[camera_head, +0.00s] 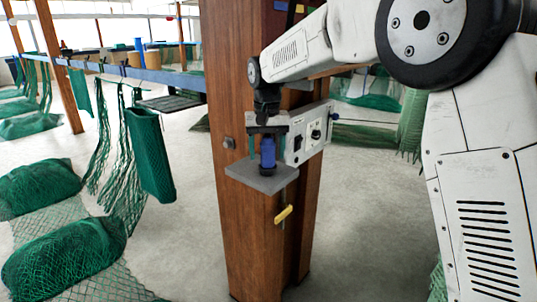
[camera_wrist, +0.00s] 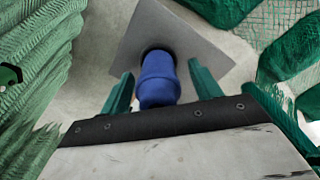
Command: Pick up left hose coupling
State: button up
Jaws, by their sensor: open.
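A blue hose coupling (camera_head: 267,152) stands upright on a small grey shelf (camera_head: 262,178) fixed to the wooden post. My gripper (camera_head: 267,148) is above the shelf with its fingers pointing down on either side of the coupling. In the wrist view, the coupling (camera_wrist: 158,80) sits between two green fingers (camera_wrist: 160,88). The fingers are open, with a gap on each side of the coupling. The grey shelf (camera_wrist: 190,38) lies beyond it. The coupling's upper end is partly hidden by the gripper in the head view.
The wooden post (camera_head: 240,240) stands right behind the shelf. A grey control box (camera_head: 308,135) is mounted beside the gripper. A yellow handle (camera_head: 283,214) hangs below the shelf. Green nets (camera_head: 65,255) lie on the floor at left, and a rolled green net (camera_head: 150,155) hangs from the blue rail.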

jog(key=shift+f, duration=0.4)
jog(key=shift+c, duration=0.3)
jog(key=c, duration=1.3)
jog(key=shift+r, duration=0.1)
